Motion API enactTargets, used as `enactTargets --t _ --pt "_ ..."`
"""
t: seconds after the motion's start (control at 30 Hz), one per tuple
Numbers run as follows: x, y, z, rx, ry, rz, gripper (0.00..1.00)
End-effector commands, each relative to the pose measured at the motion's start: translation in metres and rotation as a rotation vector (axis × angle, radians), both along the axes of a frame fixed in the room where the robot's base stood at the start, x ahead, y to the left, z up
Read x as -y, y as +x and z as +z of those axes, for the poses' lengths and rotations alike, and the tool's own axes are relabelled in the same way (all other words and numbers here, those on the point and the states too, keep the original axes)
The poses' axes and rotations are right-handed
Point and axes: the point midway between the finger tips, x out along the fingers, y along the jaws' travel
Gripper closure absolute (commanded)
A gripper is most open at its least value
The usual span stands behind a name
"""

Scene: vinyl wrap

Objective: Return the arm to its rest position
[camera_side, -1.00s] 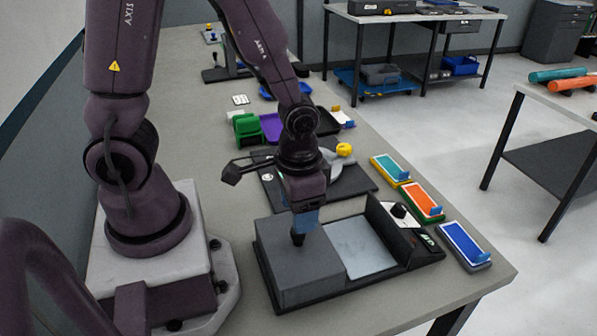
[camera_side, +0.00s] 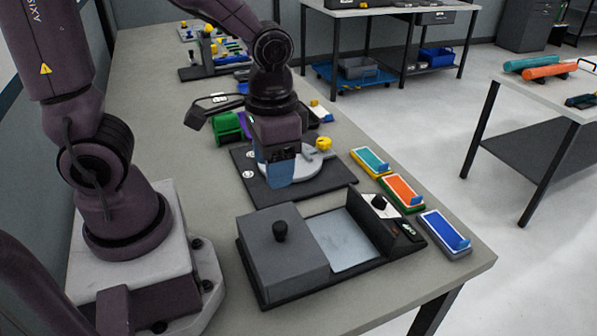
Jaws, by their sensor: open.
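My gripper (camera_side: 280,172) hangs pointing down over the dark base of the round grey fixture (camera_side: 300,168), behind the grey boxy machine. It is open and nothing shows between its fingers, though a blue part hides some of them. The machine has a dark grey block (camera_side: 283,257) with a black knob (camera_side: 280,231) on top and a pale flat plate (camera_side: 344,240) beside it. My gripper is apart from the knob.
Blue (camera_side: 443,233), orange (camera_side: 399,190) and teal (camera_side: 370,160) trays line the table's right edge. A yellow knob (camera_side: 323,143) stands on the round fixture. Green (camera_side: 229,126) and purple bins are behind it. The table's left strip is clear.

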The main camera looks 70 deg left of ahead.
Motion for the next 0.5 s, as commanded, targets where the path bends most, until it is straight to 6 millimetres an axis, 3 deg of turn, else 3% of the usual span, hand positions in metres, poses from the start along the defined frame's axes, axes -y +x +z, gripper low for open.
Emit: enactTargets --t 0.3,0.5 --pt "-0.014 -0.015 0.079 0.292 -0.018 -0.011 0.45" --pt "-0.022 -0.027 0.114 0.461 -0.013 0.017 0.45"
